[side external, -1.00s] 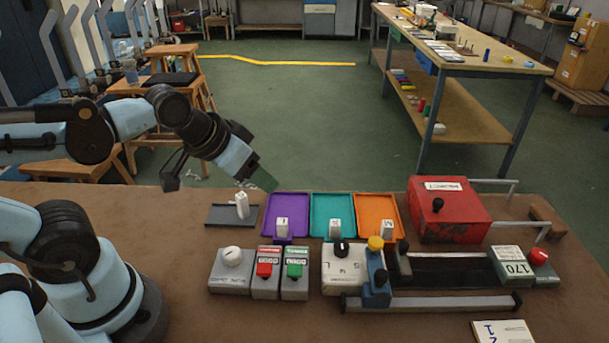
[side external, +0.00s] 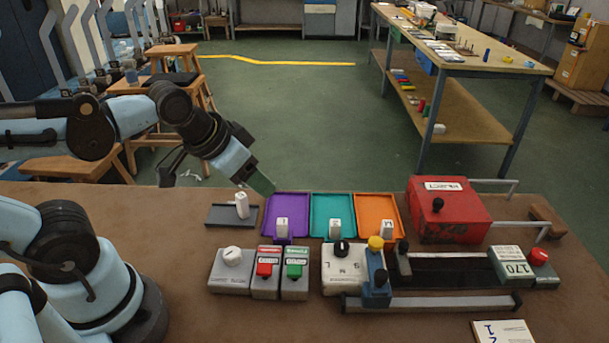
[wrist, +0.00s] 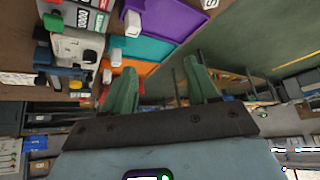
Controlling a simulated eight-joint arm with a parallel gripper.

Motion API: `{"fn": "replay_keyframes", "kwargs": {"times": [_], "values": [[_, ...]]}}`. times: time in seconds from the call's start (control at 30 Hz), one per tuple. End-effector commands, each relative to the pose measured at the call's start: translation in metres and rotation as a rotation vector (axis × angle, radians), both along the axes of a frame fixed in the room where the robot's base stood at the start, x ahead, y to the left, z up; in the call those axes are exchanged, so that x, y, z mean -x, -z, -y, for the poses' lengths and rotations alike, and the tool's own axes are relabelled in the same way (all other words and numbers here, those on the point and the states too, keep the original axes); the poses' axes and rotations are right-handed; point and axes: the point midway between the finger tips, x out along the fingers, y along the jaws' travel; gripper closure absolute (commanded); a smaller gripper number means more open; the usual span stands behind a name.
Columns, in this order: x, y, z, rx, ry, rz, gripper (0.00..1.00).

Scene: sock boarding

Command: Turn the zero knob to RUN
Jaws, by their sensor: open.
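A white round knob (side external: 232,256) sits on a grey box (side external: 229,284) at the left end of the front row; it looks like the zero knob, but no label or setting on it is readable. A black knob (side external: 341,248) sits on a white box with size letters further right. My gripper (side external: 262,182) is in the air above the back of the table, near the purple tray and away from both knobs. In the wrist view my gripper (wrist: 161,84) shows two green fingers, spread apart with nothing between them. The white knob is not identifiable there.
Red and green button boxes (side external: 266,285) stand beside the grey box. Purple (side external: 268,221), teal (side external: 318,199) and orange (side external: 363,199) trays lie behind. A red box (side external: 450,218), a rail and a red button (side external: 539,255) are at right.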

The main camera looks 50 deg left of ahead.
Motion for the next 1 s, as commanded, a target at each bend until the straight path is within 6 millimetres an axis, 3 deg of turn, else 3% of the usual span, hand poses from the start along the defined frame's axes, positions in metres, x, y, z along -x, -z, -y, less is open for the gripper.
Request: {"fn": "replay_keyframes", "kwargs": {"times": [0.3,0.5,0.73,1.0], "values": [[0.045,-0.004,0.015,-0.241,0.608,-0.344,0.41],[0.069,-0.013,0.019,-0.294,0.923,-0.487,0.41],[0.076,-0.011,0.019,-0.301,1.014,-0.522,0.41],[0.075,0.018,0.019,-0.302,1.011,-0.52,0.41]]}}
